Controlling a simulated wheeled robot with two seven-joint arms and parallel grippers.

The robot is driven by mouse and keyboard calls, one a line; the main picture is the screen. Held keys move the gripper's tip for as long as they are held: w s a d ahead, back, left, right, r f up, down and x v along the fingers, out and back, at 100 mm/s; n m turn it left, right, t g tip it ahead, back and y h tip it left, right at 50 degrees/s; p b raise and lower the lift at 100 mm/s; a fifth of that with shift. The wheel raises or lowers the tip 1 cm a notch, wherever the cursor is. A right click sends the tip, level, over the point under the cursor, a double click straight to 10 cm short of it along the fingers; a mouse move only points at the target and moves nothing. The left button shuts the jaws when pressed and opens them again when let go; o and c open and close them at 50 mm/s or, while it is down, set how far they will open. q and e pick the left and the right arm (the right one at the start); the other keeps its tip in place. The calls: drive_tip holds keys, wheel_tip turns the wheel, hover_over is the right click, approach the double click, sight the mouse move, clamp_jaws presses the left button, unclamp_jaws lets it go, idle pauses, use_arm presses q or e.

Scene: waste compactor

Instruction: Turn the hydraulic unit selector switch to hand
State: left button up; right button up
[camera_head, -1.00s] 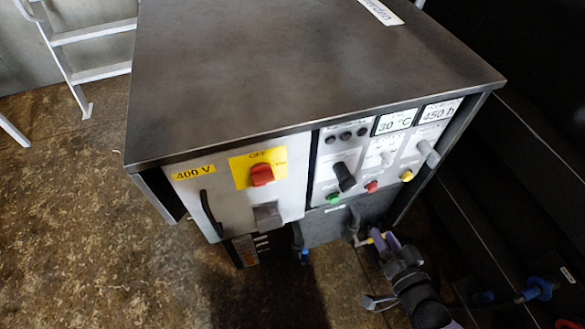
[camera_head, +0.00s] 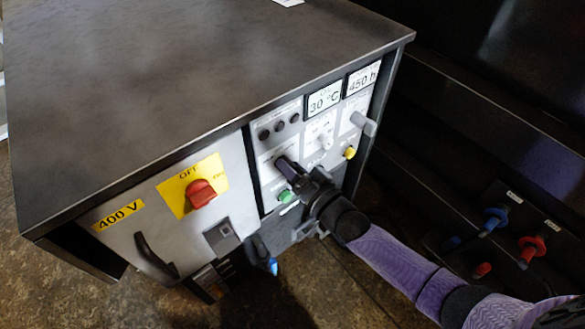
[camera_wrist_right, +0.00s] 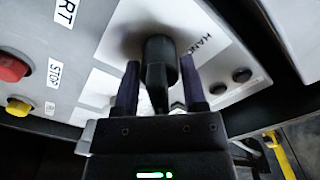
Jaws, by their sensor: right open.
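The black selector switch (camera_head: 283,162) is on the white control panel of the hydraulic unit, just above a green button. In the right wrist view the switch's knob (camera_wrist_right: 159,75) points toward the gripper body, with the printed word HAND (camera_wrist_right: 199,42) to its right. My right gripper (camera_head: 302,172) reaches the panel from the lower right. In the wrist view its two fingers (camera_wrist_right: 161,65) stand apart, one on either side of the knob. Whether either finger touches the knob, I cannot tell. My left gripper is not in view.
A green button (camera_head: 286,196) and a yellow button (camera_head: 350,152) are near the switch. A red main switch (camera_head: 201,193) is on the left panel beside the 400 V label. The metal top (camera_head: 170,80) overhangs the panel. Blue and red valve handles (camera_head: 532,246) are at right.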

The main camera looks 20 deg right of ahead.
drive_tip(key=shift+c, duration=0.2)
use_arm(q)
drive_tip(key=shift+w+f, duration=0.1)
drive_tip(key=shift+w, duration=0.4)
use_arm(e)
clamp_jaws()
